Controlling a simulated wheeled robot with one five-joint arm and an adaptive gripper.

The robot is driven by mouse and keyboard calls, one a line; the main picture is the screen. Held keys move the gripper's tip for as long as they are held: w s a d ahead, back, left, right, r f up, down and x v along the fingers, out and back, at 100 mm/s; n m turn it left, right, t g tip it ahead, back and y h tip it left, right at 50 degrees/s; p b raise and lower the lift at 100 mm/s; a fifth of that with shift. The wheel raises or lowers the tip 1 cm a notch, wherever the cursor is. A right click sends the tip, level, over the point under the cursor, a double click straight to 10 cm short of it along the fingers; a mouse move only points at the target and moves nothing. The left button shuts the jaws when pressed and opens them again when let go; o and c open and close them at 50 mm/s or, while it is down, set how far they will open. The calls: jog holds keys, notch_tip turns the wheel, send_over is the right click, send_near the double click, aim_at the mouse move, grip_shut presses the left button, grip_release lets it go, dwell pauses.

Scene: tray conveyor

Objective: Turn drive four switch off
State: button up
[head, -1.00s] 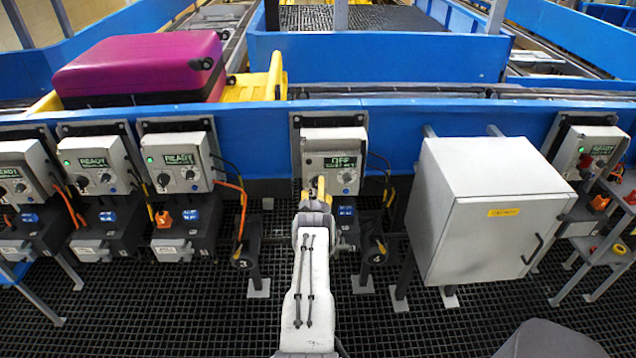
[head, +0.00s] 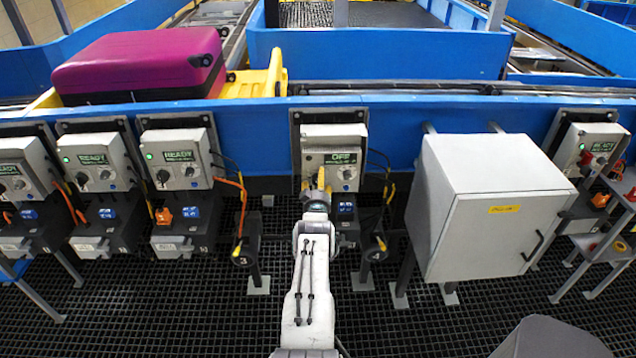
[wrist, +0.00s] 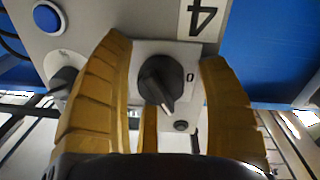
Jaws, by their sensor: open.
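The drive four control box (head: 313,160) stands at the centre of the head view, and its display (head: 341,158) reads OFF. In the wrist view its black rotary switch (wrist: 160,80) sits on a pale plate, with a 0 mark to its right and an upside-down 4 label above. The switch's pointer faces down and slightly right there. My gripper (head: 319,182) is in front of the box's lower part. In the wrist view its yellow fingers (wrist: 170,85) are open, one on each side of the switch; contact cannot be told.
A second black knob (wrist: 63,80) and a blue button (wrist: 47,17) are left of my fingers in the wrist view. Neighbouring drive boxes (head: 178,158) stand left, showing READY. A grey cabinet (head: 490,200) stands close on the right. A magenta suitcase (head: 140,65) lies behind.

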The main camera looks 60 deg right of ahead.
jog(key=shift+a, duration=0.1)
jog(key=c, duration=1.2)
